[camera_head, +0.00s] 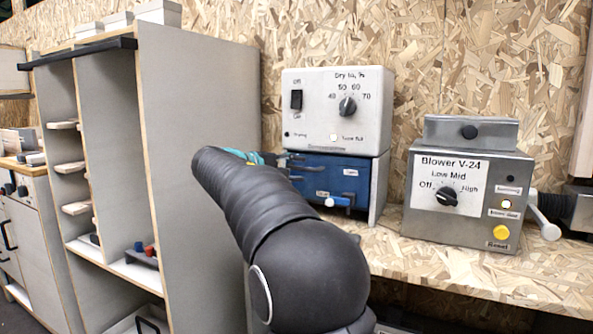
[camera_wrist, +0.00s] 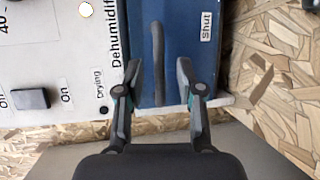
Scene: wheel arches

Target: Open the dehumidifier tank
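The dehumidifier (camera_head: 370,112) is a white box with a dial, a switch and a lit lamp. Its blue tank (camera_head: 312,174) sits below the white box and looks closed. My gripper (camera_wrist: 158,66) is open, with one finger on each side of the handle and gaps showing on both sides.
A grey Blower V-24 box (camera_head: 465,195) with a dial and yellow button stands to the right on the chipboard bench (camera_head: 480,265). A tall grey shelf unit (camera_head: 200,110) stands close on the left. Chipboard wall lies behind.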

